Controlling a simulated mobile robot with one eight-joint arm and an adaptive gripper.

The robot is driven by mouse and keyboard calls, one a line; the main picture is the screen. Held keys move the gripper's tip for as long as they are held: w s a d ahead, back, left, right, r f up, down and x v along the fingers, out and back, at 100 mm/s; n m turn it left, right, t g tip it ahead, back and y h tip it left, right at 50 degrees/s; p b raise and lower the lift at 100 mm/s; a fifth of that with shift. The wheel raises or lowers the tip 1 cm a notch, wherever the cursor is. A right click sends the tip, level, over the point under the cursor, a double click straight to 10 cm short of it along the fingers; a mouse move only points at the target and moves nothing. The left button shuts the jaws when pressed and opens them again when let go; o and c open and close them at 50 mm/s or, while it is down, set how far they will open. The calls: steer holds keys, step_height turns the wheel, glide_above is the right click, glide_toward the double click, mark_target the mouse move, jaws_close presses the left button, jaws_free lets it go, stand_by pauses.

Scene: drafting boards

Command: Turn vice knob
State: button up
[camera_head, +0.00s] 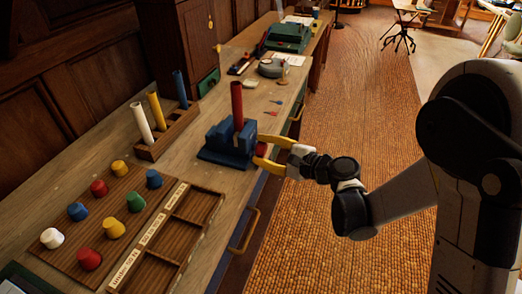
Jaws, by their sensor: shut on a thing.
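The blue vice (226,140) stands on the wooden bench near its right edge. A red cylinder (237,104) stands upright in its jaws. The vice knob (261,149) is red and small, on the right side of the vice, partly hidden by my yellow fingers. My gripper (262,150) reaches in from the right, its two fingers around the knob and shut on it. The finger tips partly overlap the vice body in this view.
A wooden rack (168,134) with white, yellow and blue cylinders stands left of the vice. A board (103,220) with several coloured knobs and an empty compartment tray (205,207) lie in front. Drawer handles (246,231) stick out along the bench front.

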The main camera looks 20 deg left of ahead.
stand_by(0.3)
steer(key=o, duration=1.2)
steer(key=v, duration=0.8)
